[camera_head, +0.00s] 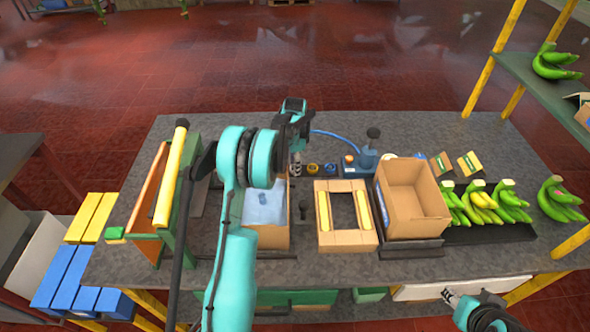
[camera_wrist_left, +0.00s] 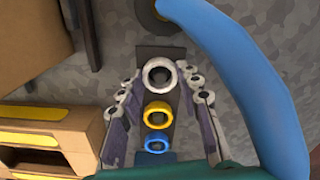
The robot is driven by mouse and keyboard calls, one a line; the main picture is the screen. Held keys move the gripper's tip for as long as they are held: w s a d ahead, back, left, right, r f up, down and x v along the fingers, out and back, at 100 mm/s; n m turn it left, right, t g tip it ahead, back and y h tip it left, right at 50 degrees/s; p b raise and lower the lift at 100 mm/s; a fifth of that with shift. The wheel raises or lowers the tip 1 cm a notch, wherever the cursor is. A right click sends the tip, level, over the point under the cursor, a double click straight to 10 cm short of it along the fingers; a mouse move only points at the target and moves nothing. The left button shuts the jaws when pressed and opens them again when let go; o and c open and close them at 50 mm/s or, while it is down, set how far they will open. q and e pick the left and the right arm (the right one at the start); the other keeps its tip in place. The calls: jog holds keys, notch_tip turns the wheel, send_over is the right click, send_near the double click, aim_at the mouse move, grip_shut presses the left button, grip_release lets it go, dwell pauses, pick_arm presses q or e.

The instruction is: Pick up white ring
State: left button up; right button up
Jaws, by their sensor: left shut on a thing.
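The white ring (camera_wrist_left: 146,77) is between the fingertips of my left gripper (camera_wrist_left: 158,84) in the left wrist view. My left gripper is shut on it. The left gripper (camera_head: 296,168) also shows in the head view, low over the dark rack, where its fingers hide the white ring. A yellow ring (camera_head: 313,168) and a blue ring (camera_head: 330,168) sit on the rack beside it. They also show in the left wrist view as the yellow ring (camera_wrist_left: 157,122) and the blue ring (camera_wrist_left: 156,150). My right gripper (camera_head: 448,296) is at the lower right, too small to judge.
A blue device (camera_head: 367,160) with a hose (camera_head: 342,138) stands to the right of the rack. An open cardboard box (camera_head: 437,227), a cardboard frame (camera_head: 347,239) and bunches of bananas (camera_head: 480,205) are nearer the front. The table's back left is clear.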

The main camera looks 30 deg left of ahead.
pick_arm(q)
jog(key=shift+r, duration=0.1)
notch_tip(320, 180, up, 4)
jog(key=shift+r+p, duration=0.15)
jog(key=shift+p, duration=0.65)
jog(key=d+r+p, duration=0.2)
jog(key=d+r, duration=0.4)
jog(key=d, duration=0.4)
jog(key=s+a+r+p, duration=0.2)
jog(key=s+r+p, duration=0.1)
jog(key=s, duration=0.4)
jog(key=s+a+r+p, duration=0.3)
jog(key=s, duration=0.5)
jog(key=s+a+r+p, duration=0.2)
jog(key=s+r+p, duration=0.1)
jog(key=s, duration=0.4)
jog(key=shift+s+a+r, duration=0.25)
jog(key=shift+s+a, duration=0.05)
jog(key=shift+s, duration=0.1)
jog(key=shift+s+f, duration=0.15)
jog(key=shift+s, duration=0.05)
notch_tip(320, 180, down, 9)
jog(key=b, duration=0.7)
jog(key=shift+b, duration=0.3)
jog(key=shift+f+b, duration=0.5)
jog(key=shift+f, duration=0.15)
